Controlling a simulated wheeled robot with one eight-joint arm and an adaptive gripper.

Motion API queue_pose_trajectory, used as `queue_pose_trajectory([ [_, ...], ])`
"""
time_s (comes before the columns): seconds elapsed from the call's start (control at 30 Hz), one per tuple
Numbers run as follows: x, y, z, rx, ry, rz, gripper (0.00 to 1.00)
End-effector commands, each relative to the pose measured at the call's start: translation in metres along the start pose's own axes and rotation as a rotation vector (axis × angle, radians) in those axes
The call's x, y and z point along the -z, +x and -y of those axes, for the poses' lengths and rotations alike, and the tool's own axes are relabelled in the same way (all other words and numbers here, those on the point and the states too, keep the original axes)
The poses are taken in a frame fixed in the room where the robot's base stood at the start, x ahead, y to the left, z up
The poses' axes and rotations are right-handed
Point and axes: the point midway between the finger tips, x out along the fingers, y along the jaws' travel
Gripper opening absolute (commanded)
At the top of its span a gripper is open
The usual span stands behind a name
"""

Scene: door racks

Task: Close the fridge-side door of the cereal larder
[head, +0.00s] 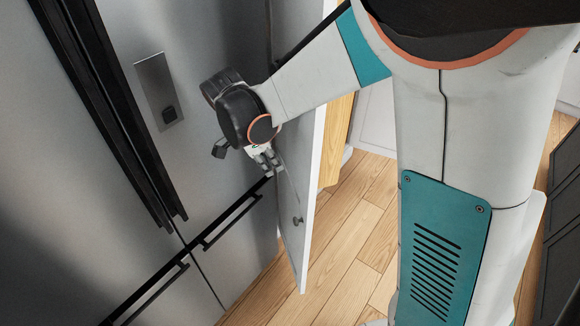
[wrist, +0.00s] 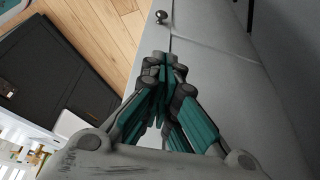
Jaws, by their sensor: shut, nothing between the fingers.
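The larder's fridge-side door (head: 306,215) stands open in the head view, its white edge facing me and its grey face with a small round knob (head: 299,220) turned toward the fridge. My gripper (head: 268,163) is shut and empty, fingers pointing down, between the fridge front and the door's knob side. In the wrist view the closed fingertips (wrist: 165,58) are close to the door face, and the knob (wrist: 160,17) shows beyond them. Whether the fingers touch the door I cannot tell. The larder's inside is mostly hidden by the door and my arm.
The grey fridge (head: 60,130) fills the left, with long black handles (head: 110,110), a dispenser panel (head: 159,92) and lower drawer handles (head: 232,220). A light wood panel (head: 338,140) stands behind the door. Wooden floor (head: 350,240) is clear right of the door.

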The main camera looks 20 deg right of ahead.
Motion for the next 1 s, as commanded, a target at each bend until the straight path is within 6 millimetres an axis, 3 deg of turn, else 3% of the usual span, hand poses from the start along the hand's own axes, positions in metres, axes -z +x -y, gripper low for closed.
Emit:
queue_pose_trajectory([
  [0.13,0.002,0.001,0.006,0.011,-0.003,-0.045,0.00],
  [0.27,0.003,0.015,0.006,0.011,-0.002,-0.047,0.00],
  [0.73,0.006,0.104,0.007,0.010,-0.003,-0.045,0.00],
  [1.0,0.040,0.110,0.007,0.010,-0.002,-0.045,0.00],
])
